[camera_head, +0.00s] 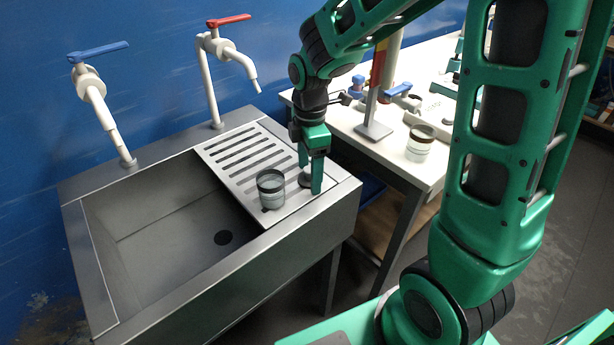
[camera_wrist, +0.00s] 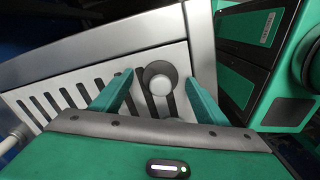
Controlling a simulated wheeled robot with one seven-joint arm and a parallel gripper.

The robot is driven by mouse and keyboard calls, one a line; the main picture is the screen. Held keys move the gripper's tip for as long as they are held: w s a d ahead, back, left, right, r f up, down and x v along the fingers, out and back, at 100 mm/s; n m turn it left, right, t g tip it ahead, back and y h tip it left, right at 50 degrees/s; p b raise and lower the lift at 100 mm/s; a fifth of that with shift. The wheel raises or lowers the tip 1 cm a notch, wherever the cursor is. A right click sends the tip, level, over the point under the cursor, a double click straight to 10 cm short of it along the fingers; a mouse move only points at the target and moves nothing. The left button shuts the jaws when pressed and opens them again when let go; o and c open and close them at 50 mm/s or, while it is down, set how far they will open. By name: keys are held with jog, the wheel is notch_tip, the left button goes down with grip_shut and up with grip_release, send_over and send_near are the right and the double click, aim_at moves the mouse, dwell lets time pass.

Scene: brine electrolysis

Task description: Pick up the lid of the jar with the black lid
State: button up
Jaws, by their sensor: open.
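A small round dark lid with a grey knob (camera_wrist: 159,82) lies on the slotted drainboard. In the head view the lid (camera_head: 304,181) is partly hidden by my gripper. My gripper (camera_head: 310,176) points down over it, with its green fingers apart. In the wrist view the lid lies between the two fingertips, with a gap on each side. A glass jar with a dark rim (camera_head: 270,190) stands on the drainboard, left of my gripper. I cannot tell whether its top is covered.
The sink basin (camera_head: 160,225) is left of the drainboard (camera_head: 235,165), with a blue-handled tap (camera_head: 93,90) and a red-handled tap (camera_head: 215,50) behind. A white table (camera_head: 385,150) at the right bears another jar (camera_head: 420,143) and a stand (camera_head: 375,128).

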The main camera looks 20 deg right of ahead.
jog(key=c, duration=1.1)
jog(key=shift+r, duration=0.1)
